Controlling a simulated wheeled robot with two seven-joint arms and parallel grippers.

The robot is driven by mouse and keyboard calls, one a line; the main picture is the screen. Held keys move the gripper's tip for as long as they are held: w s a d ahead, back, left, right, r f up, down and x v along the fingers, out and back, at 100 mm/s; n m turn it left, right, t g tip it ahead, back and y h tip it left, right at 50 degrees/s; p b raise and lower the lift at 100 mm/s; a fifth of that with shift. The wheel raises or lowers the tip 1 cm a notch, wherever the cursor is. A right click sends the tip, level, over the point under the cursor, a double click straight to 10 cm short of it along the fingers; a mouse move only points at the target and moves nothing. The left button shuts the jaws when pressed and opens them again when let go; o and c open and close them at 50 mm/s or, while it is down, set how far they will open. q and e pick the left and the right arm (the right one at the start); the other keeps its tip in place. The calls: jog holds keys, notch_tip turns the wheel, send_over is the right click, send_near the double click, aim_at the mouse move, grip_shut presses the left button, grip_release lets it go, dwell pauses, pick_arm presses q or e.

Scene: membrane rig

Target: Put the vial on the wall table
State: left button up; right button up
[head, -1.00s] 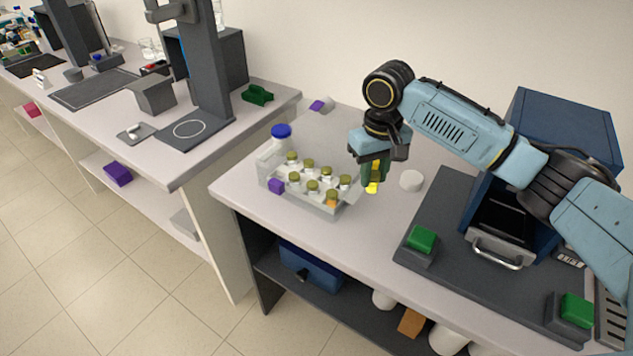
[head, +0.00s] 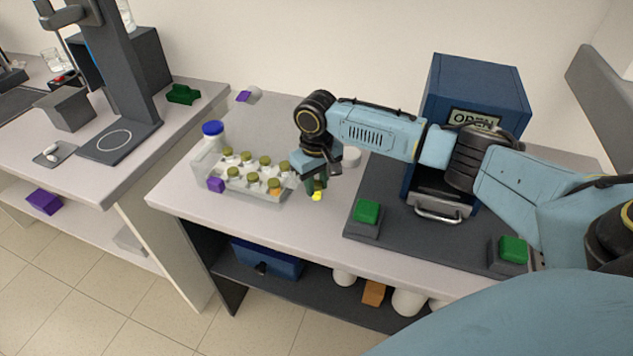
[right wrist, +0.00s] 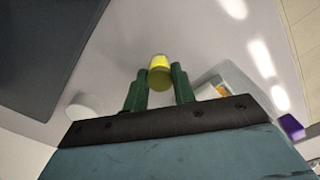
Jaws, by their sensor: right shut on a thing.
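My right gripper (head: 315,188) is shut on a vial. The vial's yellow end (head: 317,196) shows below the dark green fingers in the head view. In the right wrist view the vial (right wrist: 159,72) shows as a yellow piece between the two green fingertips of the right gripper (right wrist: 158,88); the rest of it is hidden. The gripper holds it above the pale table (head: 280,226), just right of a clear rack (head: 238,198) of several olive-capped vials. My left gripper is not in view.
A blue-capped bottle (head: 213,134) stands behind the rack. A white disc (head: 351,156) lies behind the gripper. At right are a dark base with green buttons (head: 366,211) and a blue machine (head: 478,85) marked OPEN. Another table (head: 176,138) stands left, beyond a gap.

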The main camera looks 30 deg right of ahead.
aim_at(316, 184)
jog(key=o, duration=1)
jog(key=shift+f, duration=0.1)
notch_tip(316, 184, up, 12)
jog(key=shift+r+p, duration=0.15)
jog(key=shift+p, duration=0.2)
